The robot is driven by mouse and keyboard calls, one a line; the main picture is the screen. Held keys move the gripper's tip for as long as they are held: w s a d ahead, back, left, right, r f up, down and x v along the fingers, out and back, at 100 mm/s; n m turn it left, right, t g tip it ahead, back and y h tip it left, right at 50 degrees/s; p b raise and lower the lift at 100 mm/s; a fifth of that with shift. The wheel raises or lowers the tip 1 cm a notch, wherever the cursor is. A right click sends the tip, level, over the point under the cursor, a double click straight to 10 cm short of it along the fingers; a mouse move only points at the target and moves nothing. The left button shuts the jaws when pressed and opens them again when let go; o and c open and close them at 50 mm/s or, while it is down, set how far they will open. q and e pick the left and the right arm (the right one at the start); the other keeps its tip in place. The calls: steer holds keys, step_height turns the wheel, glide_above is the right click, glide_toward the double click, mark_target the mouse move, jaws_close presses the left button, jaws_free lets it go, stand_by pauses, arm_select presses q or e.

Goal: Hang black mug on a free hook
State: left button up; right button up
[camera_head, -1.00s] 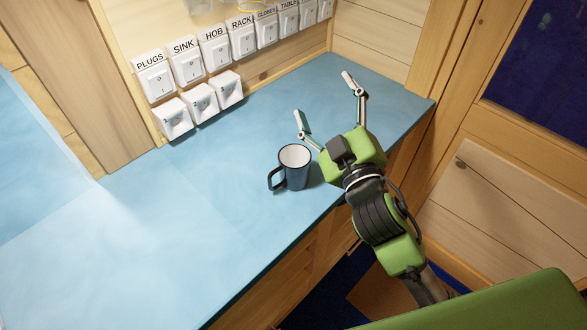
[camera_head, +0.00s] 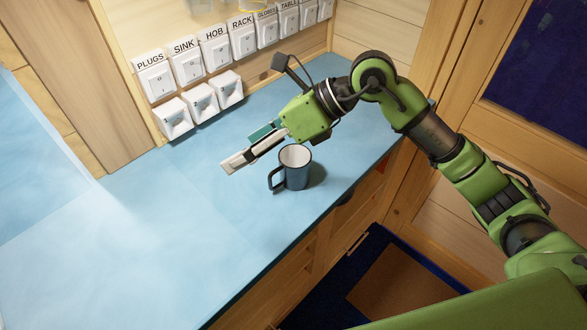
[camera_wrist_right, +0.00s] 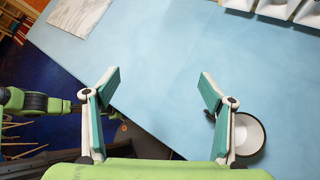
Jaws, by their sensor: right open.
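The dark mug (camera_head: 297,176), blue-grey outside with a white inside, stands upright on the blue counter (camera_head: 140,215), its handle toward the left. My right gripper (camera_head: 242,152) is open and empty above the counter, just left of and behind the mug in the head view. In the right wrist view the mug (camera_wrist_right: 250,135) is partly hidden behind the right-hand finger of my right gripper (camera_wrist_right: 158,76), outside the gap between the fingers. No hook is in view.
Labelled white switches (camera_head: 187,65) line the wall behind the counter, with several white sockets (camera_head: 202,102) below. A pale marbled board (camera_wrist_right: 80,14) lies at the upper left of the wrist view. The counter left of the mug is clear.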

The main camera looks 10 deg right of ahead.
steer(key=w+d+f+t+h, duration=0.1)
steer(key=w+d+h, duration=0.15)
steer(key=d, duration=0.45)
steer(key=w+d+f+h, duration=0.2)
steer(key=d+h, duration=0.2)
steer(key=d, duration=0.3)
steer(key=p, duration=0.2)
glide_toward(294, 161)
steer(key=shift+s+a+f+m+h, duration=0.2)
steer(key=shift+s+a, duration=0.2)
steer(key=shift+a, duration=0.15)
steer(key=shift+s+a+f+m+h, duration=0.1)
steer(key=shift+s+a+m, duration=0.1)
steer(key=shift+s+a, duration=0.35)
steer(key=shift+w+a+f, duration=0.1)
steer(key=shift+w+f, duration=0.05)
steer(key=shift+f, duration=0.1)
steer(key=p+x, duration=0.3)
steer(key=x, duration=0.1)
steer(key=shift+a+f, duration=0.15)
steer(key=shift+f, duration=0.15)
steer(key=shift+w+f, duration=0.15)
steer(key=shift+f, duration=0.2)
steer(key=shift+r, duration=0.1)
steer(key=c, duration=1.5)
